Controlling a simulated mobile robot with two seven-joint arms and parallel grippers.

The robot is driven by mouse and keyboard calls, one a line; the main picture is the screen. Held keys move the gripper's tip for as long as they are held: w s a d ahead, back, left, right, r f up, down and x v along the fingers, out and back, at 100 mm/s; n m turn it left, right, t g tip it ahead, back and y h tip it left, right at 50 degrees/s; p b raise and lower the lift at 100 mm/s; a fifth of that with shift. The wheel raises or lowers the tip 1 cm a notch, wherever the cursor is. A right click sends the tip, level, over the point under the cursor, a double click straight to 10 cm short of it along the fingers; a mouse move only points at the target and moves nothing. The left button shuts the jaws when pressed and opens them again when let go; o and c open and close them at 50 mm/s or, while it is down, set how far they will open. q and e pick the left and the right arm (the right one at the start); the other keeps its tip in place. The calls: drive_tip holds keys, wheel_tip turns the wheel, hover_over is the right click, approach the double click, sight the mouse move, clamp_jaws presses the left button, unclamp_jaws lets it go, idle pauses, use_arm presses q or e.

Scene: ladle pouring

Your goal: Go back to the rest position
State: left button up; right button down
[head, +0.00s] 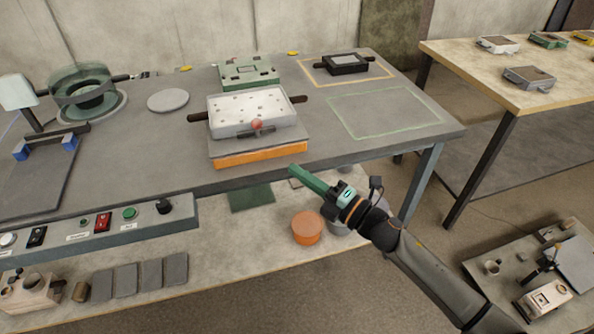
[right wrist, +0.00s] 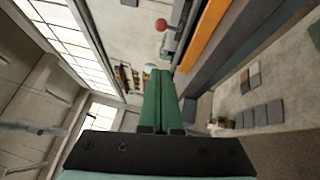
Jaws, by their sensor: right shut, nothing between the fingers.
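My right gripper (head: 300,174) has green fingers and shows in the head view just off the front edge of the workbench (head: 350,141), right of the orange block. In the right wrist view its two green fingers (right wrist: 160,90) lie together, with nothing between them. My left gripper is not in view. A light tray (head: 237,116) with dark side handles and small dark marks sits on a grey plate over an orange block (head: 260,153). A red ball (head: 257,124) shows at the tray's front side; it also shows in the right wrist view (right wrist: 161,25).
A round glass-like vessel (head: 80,92) and a lamp (head: 18,92) stand at the left. A green box (head: 248,74) and a black box (head: 345,64) stand at the back. The green outlined area (head: 384,113) is clear. A lower shelf holds an orange tub (head: 307,229).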

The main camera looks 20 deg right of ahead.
use_arm(q)
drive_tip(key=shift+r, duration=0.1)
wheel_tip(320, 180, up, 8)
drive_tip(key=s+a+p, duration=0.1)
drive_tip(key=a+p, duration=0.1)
drive_tip(key=p, duration=0.7)
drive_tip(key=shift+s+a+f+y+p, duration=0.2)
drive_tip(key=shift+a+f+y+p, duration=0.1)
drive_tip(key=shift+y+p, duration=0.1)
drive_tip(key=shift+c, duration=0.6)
use_arm(e)
drive_tip(key=s+f+m+g+h, duration=0.3)
drive_tip(key=s+f+m, duration=0.5)
drive_tip(key=s+m, duration=0.4)
drive_tip(key=s+d+f+m+g+h, duration=0.1)
drive_tip(key=s+f+m+g+h, duration=0.3)
drive_tip(key=s+f+m, duration=0.3)
drive_tip(key=s+m+h, duration=0.1)
drive_tip(key=s+m, duration=0.4)
drive_tip(key=shift+f+h, duration=0.35)
drive_tip(key=shift+h, duration=0.05)
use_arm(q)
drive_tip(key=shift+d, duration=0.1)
use_arm(e)
drive_tip(key=shift+d, duration=0.15)
